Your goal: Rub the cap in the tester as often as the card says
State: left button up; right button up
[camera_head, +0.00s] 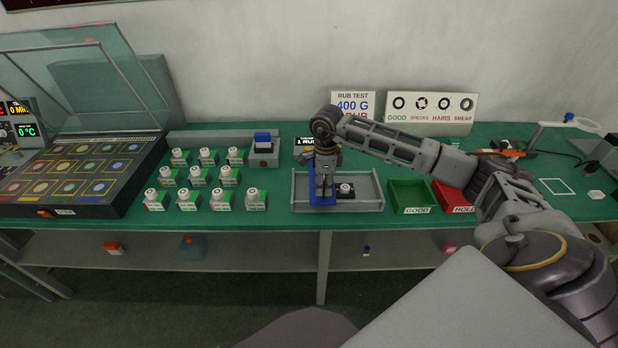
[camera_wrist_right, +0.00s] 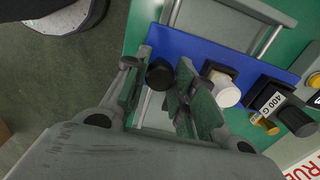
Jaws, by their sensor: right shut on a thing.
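The rub tester (camera_head: 375,190) is a grey railed tray on the green bench. A blue slide (camera_head: 320,201) lies across its left part; it also shows in the wrist view (camera_wrist_right: 190,48). My right gripper (camera_wrist_right: 158,80) is shut on the black knob (camera_wrist_right: 159,74) at the slide's near end. A white cylinder (camera_wrist_right: 226,90) and a black 400 G weight (camera_wrist_right: 275,100) sit farther along the slide. A pale round cap (camera_head: 345,188) sits on a dark block just right of the slide. The card (camera_head: 353,102) reads RUB TEST 400 G; my arm partly covers its last line. My left gripper is out of view.
Several white-capped bottles (camera_head: 198,174) stand left of the tester. A green GOOD bin (camera_head: 411,193) and a red HOLD bin (camera_head: 452,197) stand to its right. A small display (camera_head: 305,141) behind the tester shows 1, partly hidden. A sample board (camera_head: 432,112) stands behind.

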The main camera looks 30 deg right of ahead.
jog(key=shift+w+a+f, duration=0.1)
jog(key=shift+w+a, duration=0.3)
jog(key=shift+a, duration=0.3)
jog(key=shift+w+a+f, duration=0.1)
jog(key=shift+w+a, duration=0.3)
jog(key=shift+a, duration=0.3)
jog(key=o, duration=1.1)
jog(key=shift+d, duration=0.1)
jog(key=shift+c, duration=0.2)
jog(key=shift+r, duration=0.1)
jog(key=shift+r, duration=0.15)
jog(key=shift+r+p, duration=0.55)
jog(key=shift+r, duration=0.45)
notch_tip(320, 180, up, 4)
jog(key=shift+f+p, duration=0.1)
jog(key=shift+p, duration=1)
jog(key=shift+w, duration=0.1)
